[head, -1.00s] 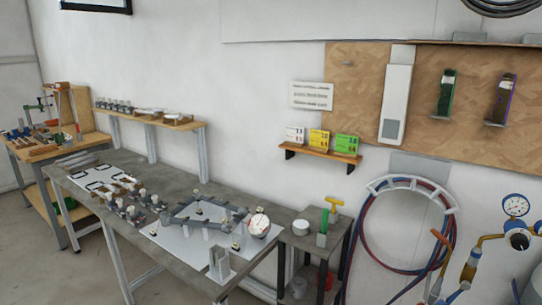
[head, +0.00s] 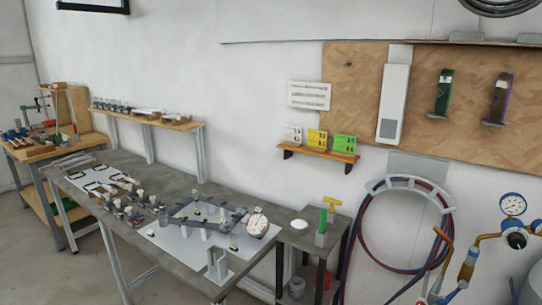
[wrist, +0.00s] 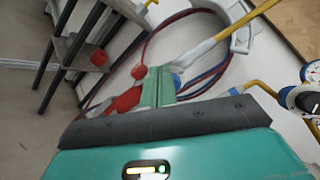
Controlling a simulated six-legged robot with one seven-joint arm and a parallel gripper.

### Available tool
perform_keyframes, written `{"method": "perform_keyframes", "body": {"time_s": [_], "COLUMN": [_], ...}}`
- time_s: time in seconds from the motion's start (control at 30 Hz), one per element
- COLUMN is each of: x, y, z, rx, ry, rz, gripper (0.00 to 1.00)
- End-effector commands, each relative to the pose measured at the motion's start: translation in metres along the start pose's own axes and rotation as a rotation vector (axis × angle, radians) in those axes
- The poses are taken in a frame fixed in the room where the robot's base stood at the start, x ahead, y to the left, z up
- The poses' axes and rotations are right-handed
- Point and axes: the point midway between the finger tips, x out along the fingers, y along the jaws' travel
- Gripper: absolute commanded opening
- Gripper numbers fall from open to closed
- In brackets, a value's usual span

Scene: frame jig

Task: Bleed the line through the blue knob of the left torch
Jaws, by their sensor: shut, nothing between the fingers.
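In the wrist view my gripper (wrist: 160,72) has its green fingers together with nothing between them. The fingertips are close to the torch valve end. A small blue knob (wrist: 176,81) shows just right of the fingers, partly hidden; I cannot tell whether they touch it. A red knob (wrist: 138,72) is just left of the fingertips. A yellow torch tube (wrist: 215,40) runs from there to the upper right. My gripper is not seen in that view.
Red and blue hoses (head: 358,235) hang coiled on the wall behind the torch. A regulator with a gauge (head: 513,205) and another brass tube stand to the right. A small side table (head: 318,243) is left of the hoses, beside the long workbench (head: 90,204).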

Motion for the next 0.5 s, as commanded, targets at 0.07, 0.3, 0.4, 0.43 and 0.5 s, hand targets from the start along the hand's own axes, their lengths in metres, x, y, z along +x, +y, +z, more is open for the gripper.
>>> {"method": "perform_keyframes", "body": {"time_s": [0.07,0.3,0.4,0.43,0.5], "x": [0.0000,0.0003,0.0003,0.0003,0.0002], "y": [-0.0016,-0.0079,-0.0097,-0.0101,-0.0109], "z": [0.0004,0.0012,0.0006,0.0004,-0.0001], "rx": [-0.001,-0.003,-0.002,-0.002,-0.002], "ry": [0.000,-0.002,-0.002,-0.001,-0.001], "rz": [0.000,0.000,0.000,0.000,0.000], "gripper": [0.00,0.00,0.00,0.00,0.00]}}
